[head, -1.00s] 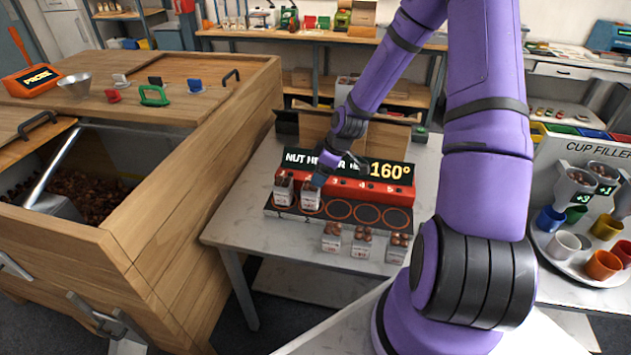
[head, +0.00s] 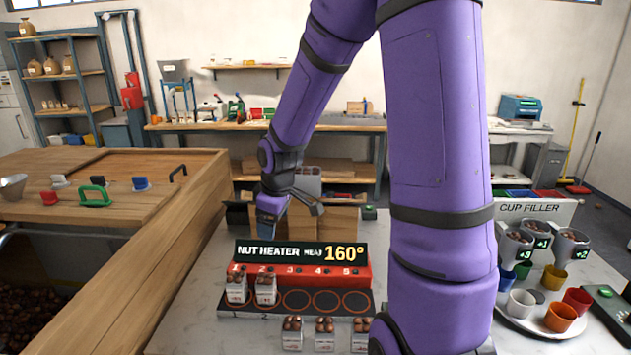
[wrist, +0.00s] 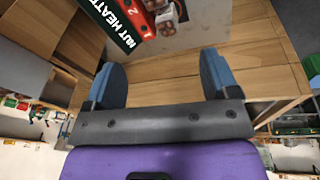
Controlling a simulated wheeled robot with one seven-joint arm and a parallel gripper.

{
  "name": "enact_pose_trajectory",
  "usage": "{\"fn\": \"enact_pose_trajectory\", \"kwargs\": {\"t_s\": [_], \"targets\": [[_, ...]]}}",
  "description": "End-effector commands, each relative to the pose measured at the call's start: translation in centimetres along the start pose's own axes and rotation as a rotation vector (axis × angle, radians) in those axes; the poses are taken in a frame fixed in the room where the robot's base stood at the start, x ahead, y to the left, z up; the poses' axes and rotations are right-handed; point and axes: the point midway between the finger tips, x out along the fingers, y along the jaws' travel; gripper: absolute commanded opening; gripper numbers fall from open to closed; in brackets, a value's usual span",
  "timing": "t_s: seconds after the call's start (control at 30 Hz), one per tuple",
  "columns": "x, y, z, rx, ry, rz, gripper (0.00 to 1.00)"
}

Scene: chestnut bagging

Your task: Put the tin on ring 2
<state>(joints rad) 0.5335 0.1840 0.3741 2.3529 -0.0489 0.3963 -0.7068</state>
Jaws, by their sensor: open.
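The nut heater (head: 300,262) has a row of numbered rings along its front. One nut-filled tin (head: 237,288) stands upright on ring 1, and another tin (head: 266,289) stands upright on ring 2. My gripper (head: 269,228) is raised above and behind the heater's sign, apart from both tins. In the wrist view my gripper (wrist: 160,82) is open, with nothing between its blue fingers. That view also shows a tin (wrist: 166,20) beside the heater's red front, partly cut off by the top edge.
Three more filled tins, including the middle one (head: 325,333), stand on the table in front of the heater. Rings 3 to 5 are bare. A wooden bin (head: 150,270) is at left, and the cup filler (head: 535,212) with colored cups is at right.

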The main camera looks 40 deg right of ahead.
Motion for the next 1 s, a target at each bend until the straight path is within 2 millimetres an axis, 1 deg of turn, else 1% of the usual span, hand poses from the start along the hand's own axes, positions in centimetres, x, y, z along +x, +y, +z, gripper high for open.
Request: {"fn": "enact_pose_trajectory", "kwargs": {"t_s": [0.03, 0.1, 0.3, 0.5, 0.7, 0.77, 0.9, 1.0], "targets": [[-1.6, -0.5, -0.1, 0.013, 0.000, 0.021, 0.81], [-3.4, -1.3, 0.0, 0.040, -0.003, 0.041, 0.81], [-8.4, -3.6, 0.6, 0.127, 0.004, 0.092, 0.81], [-13.1, -6.2, 1.8, 0.222, 0.032, 0.128, 0.81], [-17.2, -9.1, 3.6, 0.321, 0.079, 0.145, 0.81], [-18.3, -9.9, 4.3, 0.351, 0.095, 0.145, 0.81], [-20.7, -11.9, 6.0, 0.421, 0.136, 0.138, 0.81], [-22.1, -13.3, 7.4, 0.469, 0.166, 0.125, 0.81]]}}
